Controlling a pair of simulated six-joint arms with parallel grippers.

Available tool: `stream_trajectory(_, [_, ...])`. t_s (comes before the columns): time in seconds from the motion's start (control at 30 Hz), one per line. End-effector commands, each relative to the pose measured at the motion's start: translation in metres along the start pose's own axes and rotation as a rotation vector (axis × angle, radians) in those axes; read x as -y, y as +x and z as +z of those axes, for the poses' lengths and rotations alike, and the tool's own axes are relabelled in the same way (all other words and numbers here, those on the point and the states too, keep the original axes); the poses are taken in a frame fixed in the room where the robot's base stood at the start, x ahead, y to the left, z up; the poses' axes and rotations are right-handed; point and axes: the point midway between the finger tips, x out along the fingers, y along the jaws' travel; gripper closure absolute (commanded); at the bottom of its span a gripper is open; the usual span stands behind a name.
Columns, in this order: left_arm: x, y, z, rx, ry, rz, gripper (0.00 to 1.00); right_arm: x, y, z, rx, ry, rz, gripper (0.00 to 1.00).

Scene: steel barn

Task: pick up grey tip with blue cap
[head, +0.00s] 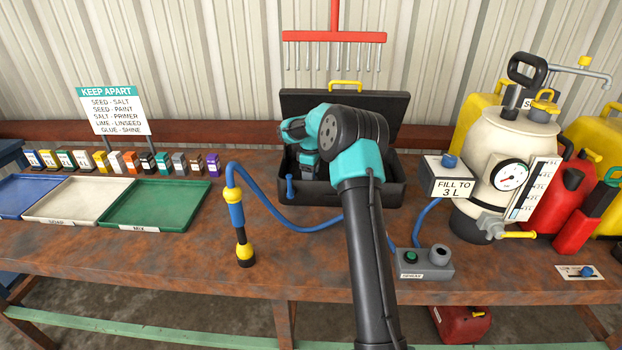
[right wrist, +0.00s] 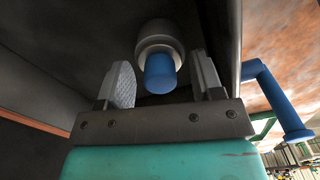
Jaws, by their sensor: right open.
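In the right wrist view the grey tip (right wrist: 150,36) is a rounded grey cylinder, and its blue cap (right wrist: 160,74) points toward my gripper. My right gripper (right wrist: 158,84) is open, with one finger on each side of the blue cap and visible gaps between. In the head view my right gripper reaches down into the open black case (head: 395,188), and my own arm hides the tip there. My left gripper is not in view.
The case's raised lid (head: 385,103) stands behind my right arm. A blue hook-shaped part (head: 290,187) is at the case's left front. A blue hose (head: 290,226) with a blue and yellow wand crosses the bench. A cream tank (head: 510,135) stands to the right.

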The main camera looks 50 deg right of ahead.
Motion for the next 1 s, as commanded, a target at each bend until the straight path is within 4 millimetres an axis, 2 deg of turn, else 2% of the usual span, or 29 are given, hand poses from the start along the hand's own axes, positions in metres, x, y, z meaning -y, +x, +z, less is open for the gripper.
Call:
stream_trajectory(0.33, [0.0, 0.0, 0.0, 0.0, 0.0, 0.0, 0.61, 0.0, -0.0006, -0.0001, 0.0, 0.0, 0.0, 0.39])
stream_trajectory(0.8, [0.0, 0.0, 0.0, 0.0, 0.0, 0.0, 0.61, 0.0, -0.0007, -0.0001, 0.0, 0.0, 0.0, 0.84])
stream_trajectory(1.0, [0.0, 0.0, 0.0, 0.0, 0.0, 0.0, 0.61, 0.0, -0.0008, -0.0001, 0.0, 0.0, 0.0, 0.86])
